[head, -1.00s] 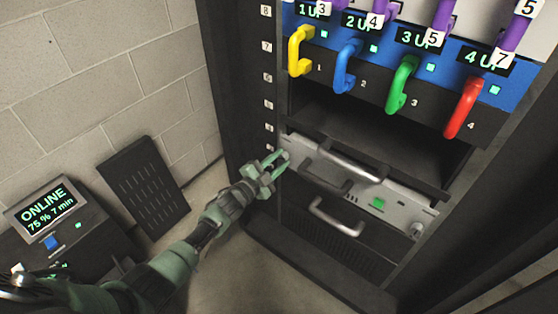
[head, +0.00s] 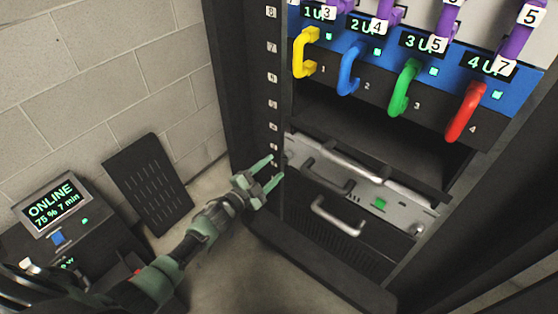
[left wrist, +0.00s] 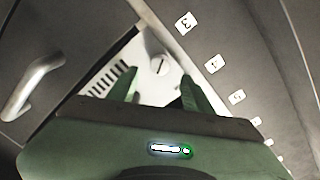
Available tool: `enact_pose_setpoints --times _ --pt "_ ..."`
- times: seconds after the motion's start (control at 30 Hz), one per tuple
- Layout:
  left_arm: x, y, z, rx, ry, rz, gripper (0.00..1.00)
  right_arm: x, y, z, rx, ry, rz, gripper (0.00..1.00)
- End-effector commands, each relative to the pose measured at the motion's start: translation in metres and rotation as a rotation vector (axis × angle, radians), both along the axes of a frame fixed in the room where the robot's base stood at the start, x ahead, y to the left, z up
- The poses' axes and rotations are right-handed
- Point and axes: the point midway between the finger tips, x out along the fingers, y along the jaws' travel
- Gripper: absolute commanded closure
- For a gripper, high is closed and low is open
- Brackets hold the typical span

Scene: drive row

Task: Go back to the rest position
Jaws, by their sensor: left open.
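My left gripper (head: 269,174) is open and empty in the head view, in front of the rack's left post, by the left end of the grey metal unit (head: 400,200). In the left wrist view its two green fingers (left wrist: 158,92) stand apart, with the light face of the unit and a round screw head between and beyond them. I cannot tell the exact gap to the unit. My right gripper is not in view.
The rack has yellow (head: 304,52), blue (head: 349,68), green (head: 403,87) and red (head: 464,112) handles above an empty bay. A box with an "ONLINE" screen (head: 52,205) and a dark slotted panel (head: 150,184) stand at left by the block wall. Floor between is clear.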

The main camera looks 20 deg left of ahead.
Motion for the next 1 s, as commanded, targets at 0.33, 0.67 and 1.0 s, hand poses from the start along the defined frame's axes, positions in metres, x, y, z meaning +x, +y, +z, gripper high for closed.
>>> enact_pose_setpoints --times 0.33,0.67,1.0 --pt "-0.021 0.009 0.001 0.001 -0.001 0.001 0.5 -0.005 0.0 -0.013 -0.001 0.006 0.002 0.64" --pt "-0.021 0.008 0.001 0.0 -0.001 0.001 0.5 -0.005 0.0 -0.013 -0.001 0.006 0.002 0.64" --pt "-0.066 0.018 -0.072 -0.111 0.296 0.215 0.5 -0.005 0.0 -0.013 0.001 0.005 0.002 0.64"
